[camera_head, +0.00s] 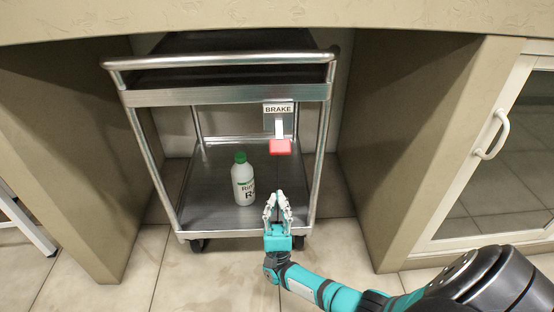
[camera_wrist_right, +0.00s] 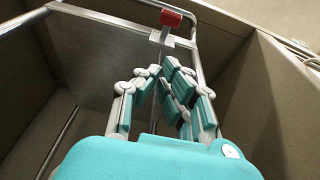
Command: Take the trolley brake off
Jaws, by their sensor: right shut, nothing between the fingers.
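The metal trolley (camera_head: 225,97) stands in the gap under the bench. In the right wrist view the red handle (camera_wrist_right: 171,17) shows at the top, beyond the shut fingers (camera_wrist_right: 163,75). My left gripper is in neither view.
A white bottle with a green cap (camera_head: 243,184) stands on the trolley's lower shelf (camera_head: 210,217), left of my right gripper. Bench side panels (camera_head: 95,160) stand on both sides of the trolley. A white-framed cabinet door with a handle (camera_head: 492,134) is at the right.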

